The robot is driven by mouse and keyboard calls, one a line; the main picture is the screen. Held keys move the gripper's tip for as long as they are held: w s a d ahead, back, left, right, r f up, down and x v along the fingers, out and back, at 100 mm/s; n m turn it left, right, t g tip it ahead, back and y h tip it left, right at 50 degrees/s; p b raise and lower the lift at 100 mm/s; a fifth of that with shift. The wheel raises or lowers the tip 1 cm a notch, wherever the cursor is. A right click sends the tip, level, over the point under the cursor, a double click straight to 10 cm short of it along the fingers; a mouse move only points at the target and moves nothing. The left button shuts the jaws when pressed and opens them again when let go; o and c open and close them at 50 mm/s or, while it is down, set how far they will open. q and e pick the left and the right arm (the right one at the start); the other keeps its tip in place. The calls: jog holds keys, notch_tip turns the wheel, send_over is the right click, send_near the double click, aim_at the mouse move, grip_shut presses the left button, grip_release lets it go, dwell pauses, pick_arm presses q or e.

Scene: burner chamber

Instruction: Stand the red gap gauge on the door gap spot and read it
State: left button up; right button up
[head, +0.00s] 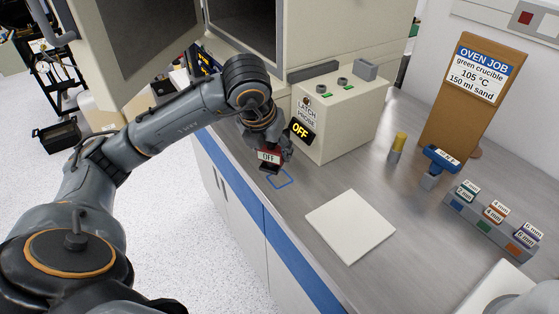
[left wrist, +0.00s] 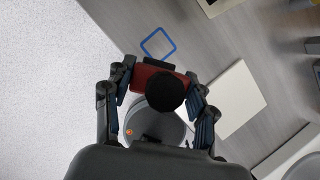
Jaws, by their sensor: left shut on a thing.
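The blue square outline (head: 279,179) on the bench, seemingly the door gap spot, lies just beside the gauge in the head view and is empty. It also shows in the left wrist view (left wrist: 158,44), beyond the gauge. I cannot tell whether the gauge touches the bench. My right gripper is not in view.
The latch probe box (head: 342,118), its display reading OFF, stands close behind the gripper. The chamber door (head: 128,40) is open. A white pad (head: 351,226) lies on the bench (head: 395,200). Further right are a block rack (head: 488,228), a blue-topped tool (head: 440,159) and an oven job board (head: 466,105).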

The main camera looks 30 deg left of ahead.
pick_arm(q)
jog(key=w+f, duration=0.2)
jog(key=f, duration=0.1)
jog(key=w+f, duration=0.2)
jog(key=shift+a+p, duration=0.4)
jog(key=x, duration=0.1)
jog(key=p+x, duration=0.1)
jog(key=x, duration=0.1)
jog(key=shift+s+f+p, duration=0.25)
jog(key=shift+f+p, duration=0.05)
jog(key=shift+f, duration=0.15)
jog(key=shift+d, duration=0.1)
jog(key=shift+f, duration=0.1)
jog(key=o, duration=0.9)
jog(key=shift+f, duration=0.1)
jog(key=o, duration=0.4)
jog(key=shift+o, duration=0.2)
